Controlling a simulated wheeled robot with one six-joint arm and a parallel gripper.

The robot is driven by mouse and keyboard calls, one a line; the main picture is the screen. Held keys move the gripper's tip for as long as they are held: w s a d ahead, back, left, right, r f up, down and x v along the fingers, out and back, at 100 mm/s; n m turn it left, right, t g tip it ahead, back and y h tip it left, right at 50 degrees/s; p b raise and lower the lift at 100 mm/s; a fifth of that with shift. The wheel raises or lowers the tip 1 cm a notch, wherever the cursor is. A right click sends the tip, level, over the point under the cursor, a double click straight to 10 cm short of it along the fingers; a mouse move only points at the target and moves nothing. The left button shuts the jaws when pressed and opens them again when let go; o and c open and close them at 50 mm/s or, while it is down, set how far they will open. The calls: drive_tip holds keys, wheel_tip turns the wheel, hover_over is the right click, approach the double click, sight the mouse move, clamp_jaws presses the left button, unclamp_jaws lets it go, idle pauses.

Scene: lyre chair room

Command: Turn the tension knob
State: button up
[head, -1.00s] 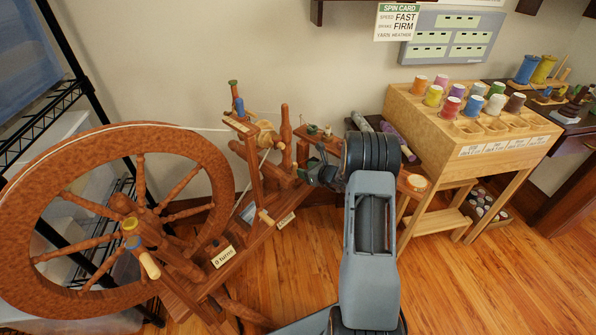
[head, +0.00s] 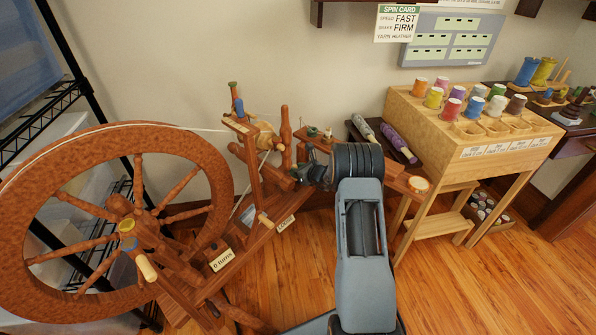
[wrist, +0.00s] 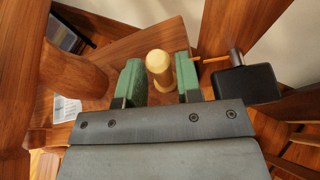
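In the wrist view, the tension knob (wrist: 159,66) is a pale wooden knob with a rounded top on a reddish-brown board. The large wheel (head: 52,160) stands to the left.
A brown post (wrist: 72,75) stands left of my fingers, and a dark block (wrist: 246,84) is to the right. A wooden spool rack (head: 430,125) stands right of my arm. A spin card (head: 396,24) on the wall reads FAST and FIRM. Wood floor is open in front.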

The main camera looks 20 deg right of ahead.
clamp_jaws()
drive_tip(key=b, duration=0.1)
drive_tip(key=m+h+b, duration=0.1)
drive_tip(key=b, duration=0.1)
drive_tip(key=shift+a+f+t, duration=0.15)
drive_tip(key=shift+f+t, duration=0.15)
drive_tip(key=m+h+b, duration=0.1)
drive_tip(key=b, duration=0.1)
drive_tip(key=shift+r+h+b, duration=0.1)
drive_tip(key=shift+h+b, duration=0.2)
drive_tip(key=shift+b, duration=0.1)
drive_tip(key=shift+r+m+h+b, duration=0.25)
drive_tip(key=shift+m+h+b, duration=0.15)
drive_tip(key=shift+m, duration=0.1)
drive_tip(key=shift+o, duration=1.8)
unclamp_jaws()
drive_tip(key=shift+s, duration=0.1)
drive_tip(key=p+v, duration=0.4)
drive_tip(key=v, duration=0.9)
drive_tip(key=shift+s, duration=0.4)
